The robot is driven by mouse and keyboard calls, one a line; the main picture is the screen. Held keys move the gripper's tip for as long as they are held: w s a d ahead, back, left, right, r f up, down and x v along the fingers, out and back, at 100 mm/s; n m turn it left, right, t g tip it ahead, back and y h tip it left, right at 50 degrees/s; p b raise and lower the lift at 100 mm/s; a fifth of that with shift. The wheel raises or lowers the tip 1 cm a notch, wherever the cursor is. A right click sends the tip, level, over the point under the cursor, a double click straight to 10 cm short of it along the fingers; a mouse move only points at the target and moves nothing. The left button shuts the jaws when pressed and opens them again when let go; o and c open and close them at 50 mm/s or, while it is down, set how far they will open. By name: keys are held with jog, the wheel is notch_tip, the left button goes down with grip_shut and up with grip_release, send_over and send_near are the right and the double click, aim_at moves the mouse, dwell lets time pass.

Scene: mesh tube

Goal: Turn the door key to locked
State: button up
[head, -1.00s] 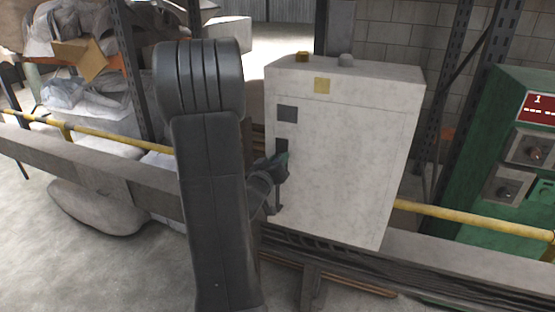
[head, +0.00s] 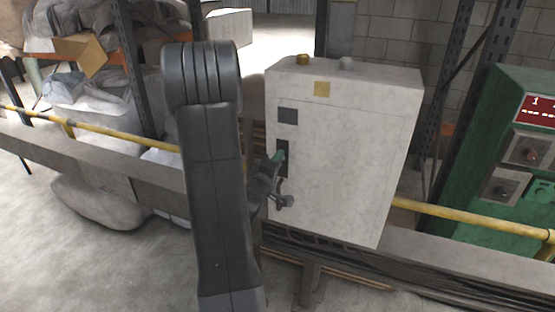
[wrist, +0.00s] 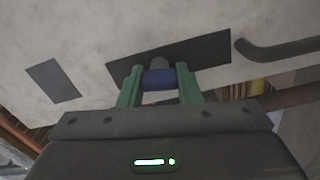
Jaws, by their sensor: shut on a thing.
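The blue door key (wrist: 158,79) sits between the green fingers of my gripper (wrist: 159,72), which is shut on it. A grey round lock part (wrist: 159,63) shows just behind the key, on a dark plate (wrist: 207,52) on the pale door. In the head view my gripper (head: 279,156) is at the dark plate (head: 284,168) near the left edge of the pale cabinet (head: 345,150). The key is too small to make out there. Locked or unlocked marks are not readable.
A dark bent door handle (wrist: 275,48) lies close to the right of the plate in the wrist view. A smaller dark square (wrist: 52,80) is on its left. A yellow rail (head: 470,217) runs beside the cabinet, and a green machine (head: 500,150) stands at the right.

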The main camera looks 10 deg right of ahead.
jog(key=shift+n+p, duration=0.3)
jog(key=shift+n, duration=0.9)
jog(key=o, duration=1)
jog(key=shift+a+f, duration=0.1)
jog(key=b+v, duration=0.2)
jog(key=v, duration=1.1)
jog(key=shift+s+a, duration=0.2)
jog(key=shift+s, duration=0.1)
